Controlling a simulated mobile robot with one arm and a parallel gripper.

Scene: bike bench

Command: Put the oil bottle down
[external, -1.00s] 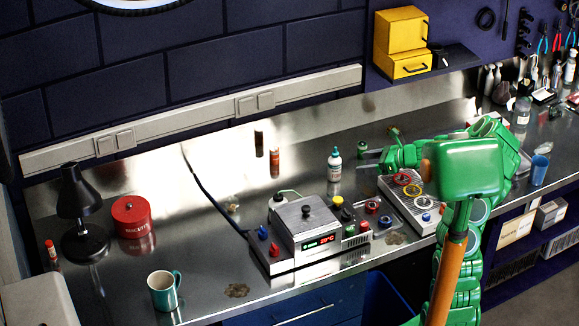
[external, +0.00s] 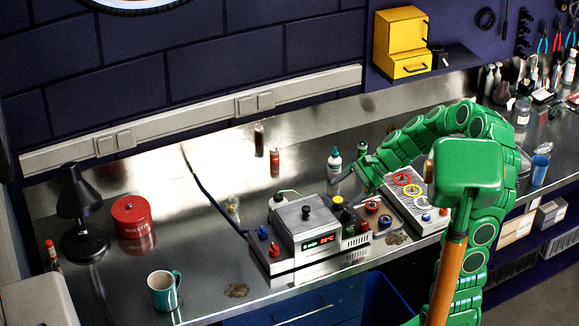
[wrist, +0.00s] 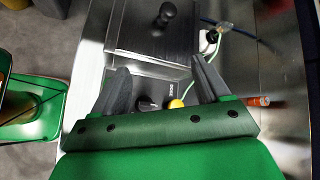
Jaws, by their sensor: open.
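A white bottle with a teal label and dark cap (external: 335,161), which looks like the oil bottle, stands upright on the steel bench near the wall. My gripper (external: 346,190) is low over the bench, in front of the bottle and apart from it. In the wrist view my gripper (wrist: 162,75) has its two dark fingers spread with nothing held between them. The bottle does not show clearly in the wrist view.
A steel control box (external: 307,228) with knobs is just left of my gripper. A panel with colored rings (external: 410,190) lies to the right. An orange cylinder (external: 274,161) stands near the wall. A mug (external: 164,290) and red tin (external: 131,214) are far left.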

